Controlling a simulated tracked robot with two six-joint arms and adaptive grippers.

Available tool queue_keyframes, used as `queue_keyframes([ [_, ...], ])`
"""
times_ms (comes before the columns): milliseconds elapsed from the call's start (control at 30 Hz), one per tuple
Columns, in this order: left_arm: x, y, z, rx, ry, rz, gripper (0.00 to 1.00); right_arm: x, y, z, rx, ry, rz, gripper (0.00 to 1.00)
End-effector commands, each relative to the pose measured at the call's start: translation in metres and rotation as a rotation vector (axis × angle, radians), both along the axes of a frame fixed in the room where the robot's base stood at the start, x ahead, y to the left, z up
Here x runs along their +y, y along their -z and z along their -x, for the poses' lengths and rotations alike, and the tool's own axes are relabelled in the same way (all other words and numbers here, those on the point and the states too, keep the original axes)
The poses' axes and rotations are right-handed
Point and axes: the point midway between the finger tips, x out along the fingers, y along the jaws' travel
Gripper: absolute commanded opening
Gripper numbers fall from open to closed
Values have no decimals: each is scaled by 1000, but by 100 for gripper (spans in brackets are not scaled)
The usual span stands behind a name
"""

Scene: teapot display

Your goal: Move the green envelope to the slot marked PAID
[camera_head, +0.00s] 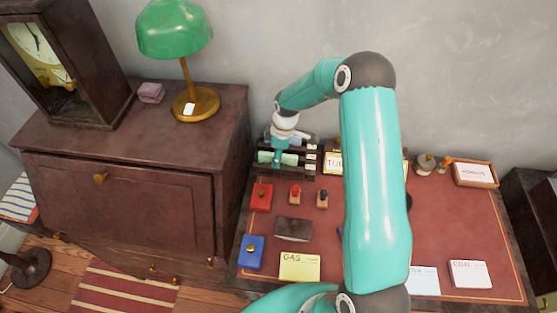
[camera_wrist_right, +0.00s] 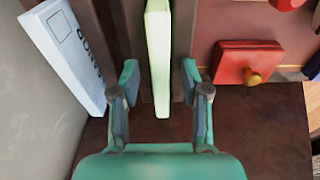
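The pale green envelope (camera_head: 290,158) is in the dark letter rack (camera_head: 265,171) at the back left of the desk. In the right wrist view the green envelope (camera_wrist_right: 158,55) stands edge-on between the two fingers of my right gripper (camera_wrist_right: 158,100). The fingers are open, with a gap on each side. In the head view my right gripper (camera_head: 279,155) is at the rack's left end. The rack has several small white labels (camera_head: 311,147), too small to read, so I cannot tell which slot is PAID. My left gripper is not in view.
A red box (camera_head: 261,196), also in the right wrist view (camera_wrist_right: 248,64), and stamps (camera_head: 295,193) lie before the rack. A blue box (camera_head: 249,252) and yellow card (camera_head: 299,267) are nearer. A cabinet with a green lamp (camera_head: 175,30) stands left. My arm hides the desk's middle.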

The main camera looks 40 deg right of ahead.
Motion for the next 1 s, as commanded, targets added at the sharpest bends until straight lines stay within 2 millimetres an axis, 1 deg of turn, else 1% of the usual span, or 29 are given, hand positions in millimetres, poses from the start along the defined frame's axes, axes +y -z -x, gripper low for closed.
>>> queue_keyframes([
  [33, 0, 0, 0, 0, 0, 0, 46, 0, 0, 0, 0, 0, 0, 39],
  [267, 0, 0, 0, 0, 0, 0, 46, 0, 0, 0, 0, 0, 0, 1],
  [600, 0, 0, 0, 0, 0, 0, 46, 0, -1, 0, 0, 1, 0, 0],
  [767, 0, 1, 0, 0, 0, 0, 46, -1, -4, 0, -1, 1, 0, 0],
  [867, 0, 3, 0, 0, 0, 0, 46, -1, -10, 0, -2, 1, 1, 0],
  [1000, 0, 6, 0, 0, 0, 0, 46, -1, -26, 0, -4, 2, 2, 0],
])
